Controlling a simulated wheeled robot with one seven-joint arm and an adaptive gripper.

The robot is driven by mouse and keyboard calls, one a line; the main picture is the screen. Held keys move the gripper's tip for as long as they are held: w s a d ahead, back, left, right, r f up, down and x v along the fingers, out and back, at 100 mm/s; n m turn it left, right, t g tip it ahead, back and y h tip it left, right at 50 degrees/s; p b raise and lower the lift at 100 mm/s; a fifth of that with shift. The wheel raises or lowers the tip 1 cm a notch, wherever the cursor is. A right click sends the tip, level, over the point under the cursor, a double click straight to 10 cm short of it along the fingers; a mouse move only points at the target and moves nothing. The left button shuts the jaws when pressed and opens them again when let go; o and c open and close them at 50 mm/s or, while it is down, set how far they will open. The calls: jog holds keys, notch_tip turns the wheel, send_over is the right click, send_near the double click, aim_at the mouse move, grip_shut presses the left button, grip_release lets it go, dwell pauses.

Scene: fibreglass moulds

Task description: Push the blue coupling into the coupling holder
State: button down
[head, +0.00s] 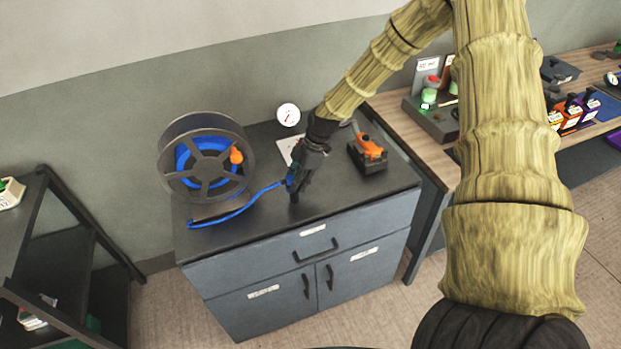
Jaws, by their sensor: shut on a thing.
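My gripper (293,190) is low over the dark top of the grey cabinet, pointing down and shut. Blue shows at its left side, where the blue hose (240,208) ends; I take this to be the blue coupling (290,180), held in the jaws and mostly hidden by them. The hose runs back along the cabinet top to the reel (207,158) on the left. I cannot make out the coupling holder for certain; the gripper and wrist hide part of the cabinet top.
An orange device on a black base (368,155) stands right of my gripper. A round white gauge (288,115) is behind it, and a white card (290,148) is partly hidden by my arm. The cabinet top (340,200) is clear at the front right.

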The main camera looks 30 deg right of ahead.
jog(key=shift+s+a+f, duration=0.1)
jog(key=shift+s+a, duration=0.05)
jog(key=shift+a, duration=0.15)
jog(key=shift+d, duration=0.2)
jog(key=shift+s+a, duration=0.1)
jog(key=shift+a, duration=0.05)
dwell(0.4)
jog(key=shift+d, duration=0.25)
dwell(0.4)
dwell(0.5)
jog(key=shift+w+d+f, duration=0.2)
jog(key=shift+d+f, duration=0.1)
jog(key=shift+d, duration=0.1)
jog(key=shift+b, duration=0.35)
jog(key=shift+a+f, duration=0.1)
jog(key=shift+a, duration=0.05)
jog(key=shift+f, duration=0.15)
